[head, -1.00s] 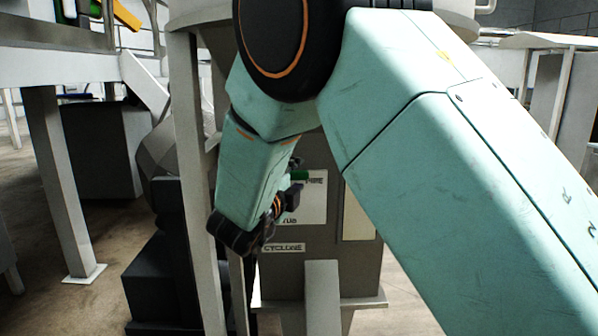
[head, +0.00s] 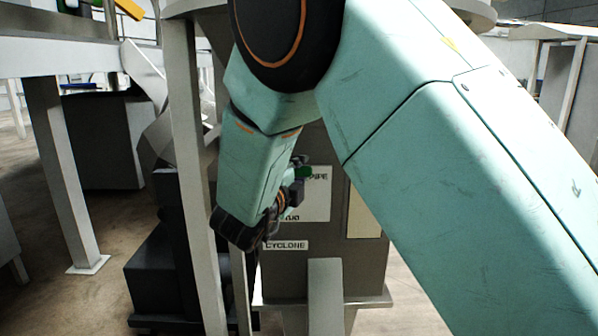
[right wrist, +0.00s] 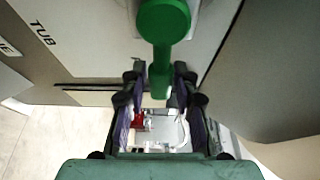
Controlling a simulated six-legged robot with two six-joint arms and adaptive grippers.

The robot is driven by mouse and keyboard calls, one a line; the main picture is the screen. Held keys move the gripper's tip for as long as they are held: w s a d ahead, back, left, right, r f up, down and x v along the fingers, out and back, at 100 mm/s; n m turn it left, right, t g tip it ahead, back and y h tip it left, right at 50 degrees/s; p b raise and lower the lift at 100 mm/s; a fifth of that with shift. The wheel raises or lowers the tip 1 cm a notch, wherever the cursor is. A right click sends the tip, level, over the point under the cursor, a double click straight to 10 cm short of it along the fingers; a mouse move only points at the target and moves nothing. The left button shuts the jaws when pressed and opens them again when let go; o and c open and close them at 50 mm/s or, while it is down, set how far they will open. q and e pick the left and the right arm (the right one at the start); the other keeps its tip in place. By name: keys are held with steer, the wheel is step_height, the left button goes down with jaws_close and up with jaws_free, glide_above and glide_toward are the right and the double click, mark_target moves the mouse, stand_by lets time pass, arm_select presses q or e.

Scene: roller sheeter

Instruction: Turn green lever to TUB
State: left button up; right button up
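The green lever shows in the right wrist view as a round hub (right wrist: 163,20) with a handle pointing down the picture. My right gripper (right wrist: 160,76) is open, with one finger on each side of the handle's lower part. Narrow gaps seem to show beside the handle; I cannot tell whether a finger touches it. In the head view only a bit of the green lever (head: 304,172) shows, beside the right gripper (head: 297,178). The TUB label (right wrist: 43,33) is at upper left in the wrist view; PIPE (head: 318,177) shows in the head view. My left gripper is out of view.
The lever's white plate (head: 317,205) is on a grey cabinet (head: 355,275) with a CYCLONE label (head: 286,245). A pale upright post (head: 193,180) stands close left of my right forearm. A dark stepped block (head: 160,275) stands behind it. Open floor lies at lower left.

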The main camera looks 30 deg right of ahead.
steer(key=shift+s+r, duration=0.1)
steer(key=shift+s, duration=0.05)
steer(key=shift+c, duration=1.4)
jaws_close()
steer(key=shift+r, duration=0.1)
